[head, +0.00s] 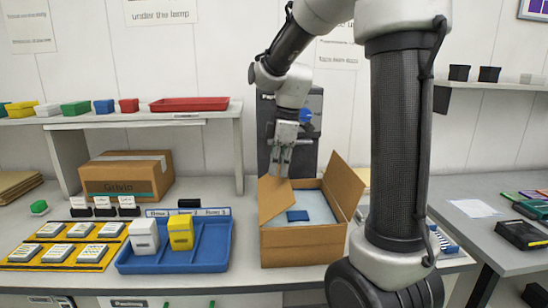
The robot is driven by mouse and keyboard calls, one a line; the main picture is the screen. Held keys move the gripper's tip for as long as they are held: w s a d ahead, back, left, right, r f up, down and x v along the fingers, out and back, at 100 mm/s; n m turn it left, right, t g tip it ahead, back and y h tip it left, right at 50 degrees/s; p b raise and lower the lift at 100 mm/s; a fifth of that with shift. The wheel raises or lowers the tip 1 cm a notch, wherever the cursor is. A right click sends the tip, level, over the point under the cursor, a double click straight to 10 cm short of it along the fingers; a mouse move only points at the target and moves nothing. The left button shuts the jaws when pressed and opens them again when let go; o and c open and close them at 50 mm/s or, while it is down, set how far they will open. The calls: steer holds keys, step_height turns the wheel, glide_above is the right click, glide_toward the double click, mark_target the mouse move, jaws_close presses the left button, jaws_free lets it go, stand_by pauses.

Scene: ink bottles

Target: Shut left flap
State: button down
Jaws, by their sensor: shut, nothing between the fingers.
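An open cardboard box (290,248) stands on the table in the middle of the head view. Its left flap (271,200) is raised and leans inward over the left part of the opening. Its right flap (343,187) stands up and tilts outward. Inside the box a blue item (297,215) lies on pale filling (316,205). My gripper (282,174) is shut and empty, pointing down at the top of the left flap. It seems to touch the flap or be very near it; I cannot tell which.
A blue tray (215,262) with a white box (144,237) and a yellow box (180,232) stands left of the carton. A closed carton (127,178) sits under the shelf (120,119). A dark panel (312,145) rises behind the open box.

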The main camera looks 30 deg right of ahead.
steer(key=shift+s+d+f, duration=0.2)
steer(key=shift+d+f, duration=0.25)
steer(key=shift+d, duration=0.05)
stand_by(0.5)
steer(key=shift+d+f, duration=0.1)
steer(key=shift+s+d+f, duration=0.1)
steer(key=shift+s+d, duration=0.05)
steer(key=shift+d, duration=0.1)
steer(key=y, duration=0.1)
steer(key=d+f+t+y, duration=0.1)
steer(key=shift+s+y, duration=0.15)
steer(key=shift+y, duration=0.15)
steer(key=shift+s+d+f, duration=0.15)
steer(key=shift+d+f, duration=0.15)
steer(key=shift+f, duration=0.35)
steer(key=shift+s+d+f, duration=0.15)
steer(key=shift+d+f, duration=0.2)
steer(key=shift+f, duration=0.25)
steer(key=shift+s+d+f, duration=0.15)
steer(key=shift+d+f, duration=0.15)
steer(key=shift+f, duration=0.35)
